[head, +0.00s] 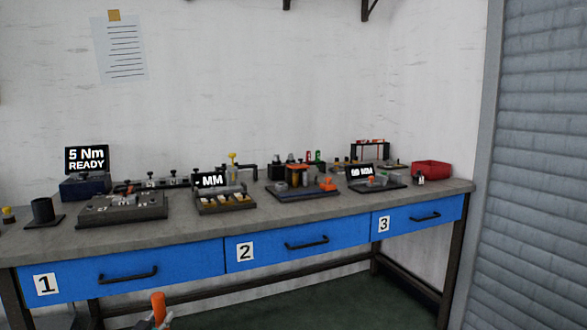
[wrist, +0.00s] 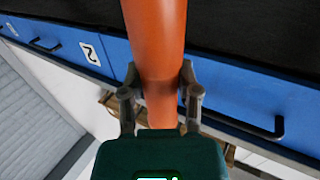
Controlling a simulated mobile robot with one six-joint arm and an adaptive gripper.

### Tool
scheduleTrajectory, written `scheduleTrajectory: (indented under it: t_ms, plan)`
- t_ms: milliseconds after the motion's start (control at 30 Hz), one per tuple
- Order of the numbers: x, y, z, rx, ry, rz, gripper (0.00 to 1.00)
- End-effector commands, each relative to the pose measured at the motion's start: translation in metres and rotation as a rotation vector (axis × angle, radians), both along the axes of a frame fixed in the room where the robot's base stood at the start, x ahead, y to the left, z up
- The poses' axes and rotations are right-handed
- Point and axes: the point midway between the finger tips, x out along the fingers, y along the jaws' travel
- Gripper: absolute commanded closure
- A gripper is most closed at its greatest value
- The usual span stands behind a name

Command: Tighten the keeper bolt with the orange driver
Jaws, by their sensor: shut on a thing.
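An orange driver handle (wrist: 156,40) fills the middle of the wrist view, and my gripper (wrist: 160,88) is shut around it, one finger on each side. In the head view the orange driver (head: 158,306) stands up at the bottom edge, in front of the bench and below its top. My gripper (head: 152,322) shows only partly there. The driver's lower end is out of view. I cannot pick out the keeper bolt; the fixtures on the bench are too small to tell.
The grey workbench (head: 190,225) has blue drawers (head: 125,270) numbered 1, 2 and 3, all shut, with projecting black handles. A "5 Nm READY" display (head: 87,160) stands at the back left. Several fixtures and a red bin (head: 432,169) crowd the top. Floor before the bench looks clear.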

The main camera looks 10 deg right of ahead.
Motion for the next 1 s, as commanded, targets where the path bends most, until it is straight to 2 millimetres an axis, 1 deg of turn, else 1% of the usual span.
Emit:
scheduleTrajectory:
  t_ms: [33, 300, 500, 700, 1000]
  plan:
    - [0.0, 0.0, 0.018, -0.001, -0.001, 0.0, 1.0]
    - [0.0, 0.0, 0.061, -0.001, -0.001, -0.001, 1.0]
    - [0.001, -0.001, 0.084, -0.001, -0.001, -0.001, 1.0]
    - [0.001, -0.001, 0.094, -0.001, -0.001, -0.002, 1.0]
    - [0.001, -0.002, 0.094, -0.001, -0.001, -0.002, 1.0]
